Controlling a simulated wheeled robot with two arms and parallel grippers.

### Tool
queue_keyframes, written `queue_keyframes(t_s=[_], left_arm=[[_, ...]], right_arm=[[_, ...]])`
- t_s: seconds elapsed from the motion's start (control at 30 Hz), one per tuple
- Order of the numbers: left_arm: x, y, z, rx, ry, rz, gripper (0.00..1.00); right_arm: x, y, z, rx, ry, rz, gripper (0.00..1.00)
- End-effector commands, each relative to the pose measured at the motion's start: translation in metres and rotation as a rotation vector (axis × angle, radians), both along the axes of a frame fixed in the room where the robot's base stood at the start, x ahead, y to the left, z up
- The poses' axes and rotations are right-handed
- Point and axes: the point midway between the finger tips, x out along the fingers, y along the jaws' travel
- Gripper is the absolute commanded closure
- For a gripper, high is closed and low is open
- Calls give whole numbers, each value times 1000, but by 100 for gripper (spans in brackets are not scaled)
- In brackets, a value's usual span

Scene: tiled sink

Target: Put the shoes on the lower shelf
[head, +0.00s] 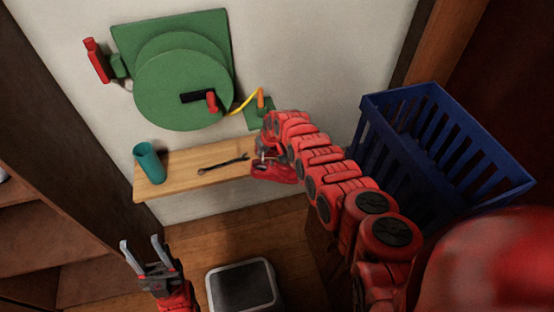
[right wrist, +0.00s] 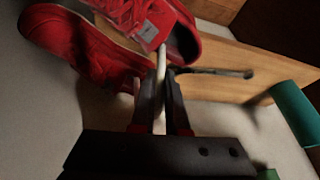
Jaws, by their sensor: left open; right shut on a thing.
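My right gripper (right wrist: 160,85) is shut on the red shoes (right wrist: 85,45), which hang at its fingertips. They look like a pair pressed together, with laces and a tan inner part. In the head view the shoes (head: 276,173) are a small red patch just below the gripper, partly hidden by my arm, in front of the wooden wall shelf's right end. My left gripper (head: 142,252) is open and empty at the lower left. A brown shelf unit (head: 45,232) stands at the left edge, with shelf boards at different heights; its inside is partly cut off.
A wooden wall shelf (head: 215,153) holds a teal cup (head: 150,163) and a dark wrench-like tool (head: 222,165). A green hose reel (head: 180,85) hangs above. A blue crate (head: 440,140) stands right. A grey-rimmed bin (head: 243,287) is on the floor.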

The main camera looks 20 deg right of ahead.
Motion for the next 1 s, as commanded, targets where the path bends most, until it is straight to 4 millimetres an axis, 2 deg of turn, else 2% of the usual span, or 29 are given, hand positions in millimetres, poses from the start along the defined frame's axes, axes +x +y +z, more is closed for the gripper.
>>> queue_keyframes(t_s=[0.57, 0.83, 1.0], left_arm=[[0, 0, 1, 0, 0, 0, 50], [0, 0, 11, 0, 0, 0, 50], [0, 0, 8, 0, 0, 0, 50]], right_arm=[[0, -1, 2, -1, -1, 0, 100], [1, -1, 20, 1, -5, -1, 100], [2, 0, 34, 1, -6, -1, 100]])
